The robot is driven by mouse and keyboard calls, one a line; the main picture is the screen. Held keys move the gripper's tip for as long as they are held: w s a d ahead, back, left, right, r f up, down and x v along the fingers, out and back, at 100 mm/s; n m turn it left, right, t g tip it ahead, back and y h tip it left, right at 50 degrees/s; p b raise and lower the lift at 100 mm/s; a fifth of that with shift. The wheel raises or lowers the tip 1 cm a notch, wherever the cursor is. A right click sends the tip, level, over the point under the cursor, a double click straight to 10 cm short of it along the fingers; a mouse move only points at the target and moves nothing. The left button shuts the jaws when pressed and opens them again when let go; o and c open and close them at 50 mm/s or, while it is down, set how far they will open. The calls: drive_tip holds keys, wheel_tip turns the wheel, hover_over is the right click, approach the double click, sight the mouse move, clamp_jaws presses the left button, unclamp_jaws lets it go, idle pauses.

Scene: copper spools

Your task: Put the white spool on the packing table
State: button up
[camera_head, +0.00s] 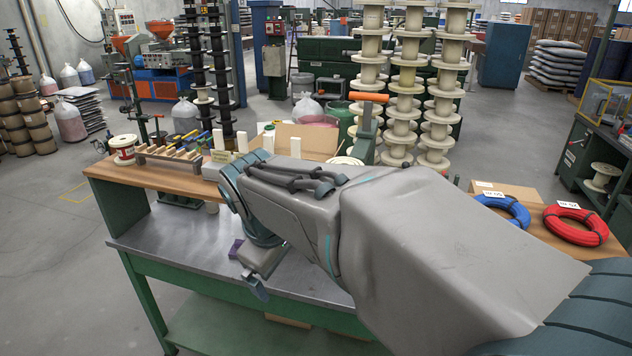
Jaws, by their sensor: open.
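A small white spool (124,146) with a dark red band stands at the left end of the workbench's raised wooden shelf (150,177). A pale round flange (345,161) shows behind my arm; most of it is hidden, so I cannot tell what it belongs to. The workbench (200,245) has a grey metal top and green legs; I cannot tell whether it is the packing table. My gripper (248,271) is open over the metal top, below and right of the white spool and apart from it. The arm hides part of the gripper and the bench's right side.
A wooden rack (168,162), white blocks and an open cardboard box (308,140) crowd the shelf. Blue (505,208) and red (575,224) coils lie at right. Tall stacks of cream spools (405,100) stand behind. The metal top's left part is clear.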

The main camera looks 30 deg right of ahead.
drive_tip(key=w+d+r+n+g+h+b, duration=0.25)
drive_tip(key=w+d+n+h, duration=0.3)
drive_tip(key=w+d, duration=0.45)
drive_tip(key=w+d+r+n+g+h+b, duration=0.1)
drive_tip(key=w+d+r+n+h+b, duration=0.15)
drive_tip(key=w+d+n+h, duration=0.65)
drive_tip(key=d+f+y, duration=0.1)
drive_tip(key=d, duration=0.2)
drive_tip(key=w+d+f+m+y+p, duration=0.1)
drive_tip(key=d+f, duration=0.1)
drive_tip(key=d, duration=0.1)
drive_tip(key=d+f+m+y+p, duration=0.1)
drive_tip(key=d+y, duration=0.1)
drive_tip(key=d, duration=0.2)
drive_tip(key=shift+w+d+f, duration=0.1)
drive_tip(key=shift+w+f, duration=0.05)
drive_tip(key=shift+w, duration=0.25)
drive_tip(key=c, duration=0.8)
drive_tip(key=shift+m, duration=0.25)
drive_tip(key=shift+c, duration=1.1)
